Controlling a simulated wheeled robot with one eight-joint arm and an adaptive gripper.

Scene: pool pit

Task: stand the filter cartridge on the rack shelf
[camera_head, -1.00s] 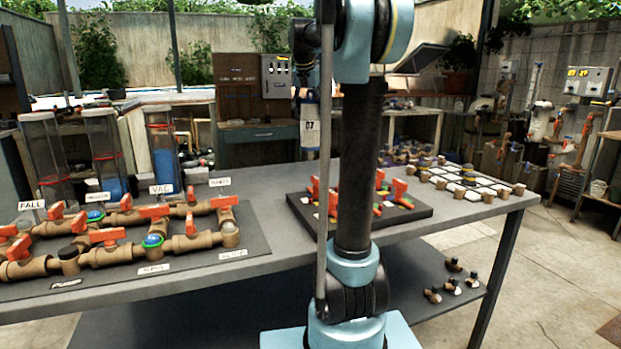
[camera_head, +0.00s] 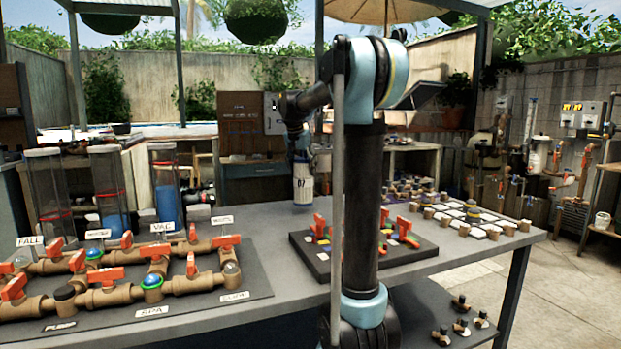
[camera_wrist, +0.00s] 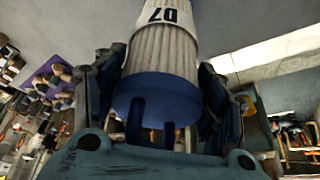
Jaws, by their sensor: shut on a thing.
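The filter cartridge is a white pleated cylinder with a blue end cap and a "07"-like label (camera_head: 303,184). In the head view it hangs upright from my gripper (camera_head: 301,155), near the far edge of the grey table. In the wrist view the cartridge (camera_wrist: 165,52) lies between the two dark fingers of my gripper (camera_wrist: 158,88), which is shut on it near its blue end. The cartridge's far end is cut off there. I cannot tell for sure which surface is the rack shelf; a wooden shelf (camera_head: 597,232) stands at the right edge.
The grey table (camera_head: 290,290) holds brown pipes with orange valves (camera_head: 120,280), a black tray of colored parts (camera_head: 375,250) and a grid of white tiles (camera_head: 470,212). Clear tubes (camera_head: 165,188) stand at left. Open concrete floor (camera_head: 560,300) lies at right.

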